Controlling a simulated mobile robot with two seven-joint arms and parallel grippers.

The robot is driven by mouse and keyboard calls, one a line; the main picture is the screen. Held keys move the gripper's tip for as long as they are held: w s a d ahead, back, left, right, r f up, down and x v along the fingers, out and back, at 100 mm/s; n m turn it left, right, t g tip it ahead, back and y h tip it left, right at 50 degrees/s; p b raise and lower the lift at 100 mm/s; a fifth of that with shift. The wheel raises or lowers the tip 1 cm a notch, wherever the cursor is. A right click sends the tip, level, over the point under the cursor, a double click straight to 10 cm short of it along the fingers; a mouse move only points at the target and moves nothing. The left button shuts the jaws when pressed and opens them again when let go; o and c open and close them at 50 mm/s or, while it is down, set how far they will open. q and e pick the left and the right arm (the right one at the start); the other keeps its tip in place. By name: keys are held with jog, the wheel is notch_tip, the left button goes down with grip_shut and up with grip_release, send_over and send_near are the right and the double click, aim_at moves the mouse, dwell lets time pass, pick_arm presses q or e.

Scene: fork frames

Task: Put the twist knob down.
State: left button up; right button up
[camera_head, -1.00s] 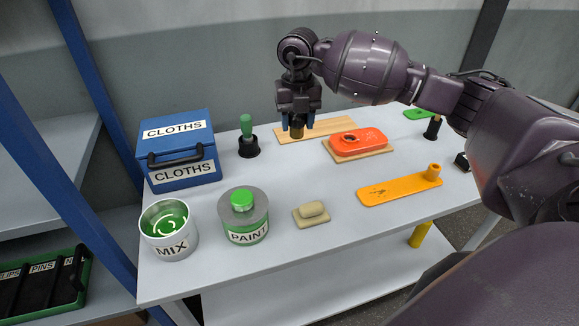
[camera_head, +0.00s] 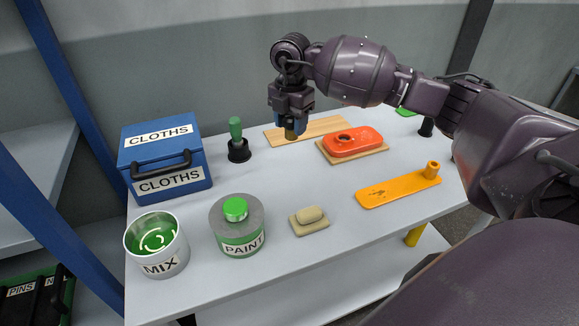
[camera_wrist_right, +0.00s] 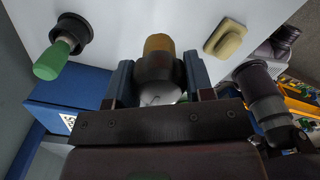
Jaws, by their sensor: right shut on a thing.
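My right gripper (camera_head: 291,127) is over the back of the table and points down. It is shut on the twist knob (camera_head: 290,134), whose mustard-brown end sticks out below the fingers. In the right wrist view the knob (camera_wrist_right: 159,44) sits between the two blue-grey fingers (camera_wrist_right: 158,78), with a dark band and a pale part behind its brown end. The knob shows against the front edge of a wooden board (camera_head: 325,126); I cannot tell whether it touches anything. My left gripper is not in view.
The white table (camera_head: 290,180) has clear room in the middle. A green-handled tool (camera_head: 236,136) stands left of the gripper, and an orange-red block (camera_head: 352,139) sits to the right. A blue cloths box (camera_head: 165,158), paint tin (camera_head: 237,232), mix pot (camera_head: 157,250), beige block (camera_head: 309,220) and orange plate (camera_head: 398,188) surround this space.

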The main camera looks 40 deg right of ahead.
pick_arm(q)
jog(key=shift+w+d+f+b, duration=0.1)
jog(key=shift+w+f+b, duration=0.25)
jog(key=shift+b, duration=0.35)
pick_arm(e)
jog(key=shift+f, duration=6.8)
jog(key=shift+f, duration=0.2)
jog(key=o, duration=1.1)
jog(key=shift+c, duration=0.2)
pick_arm(q)
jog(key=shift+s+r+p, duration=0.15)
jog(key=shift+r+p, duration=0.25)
jog(key=shift+p, duration=0.3)
pick_arm(e)
notch_tip(320, 180, up, 12)
jog(key=shift+r, duration=0.2)
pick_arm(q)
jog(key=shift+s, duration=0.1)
pick_arm(e)
jog(key=shift+s, duration=0.1)
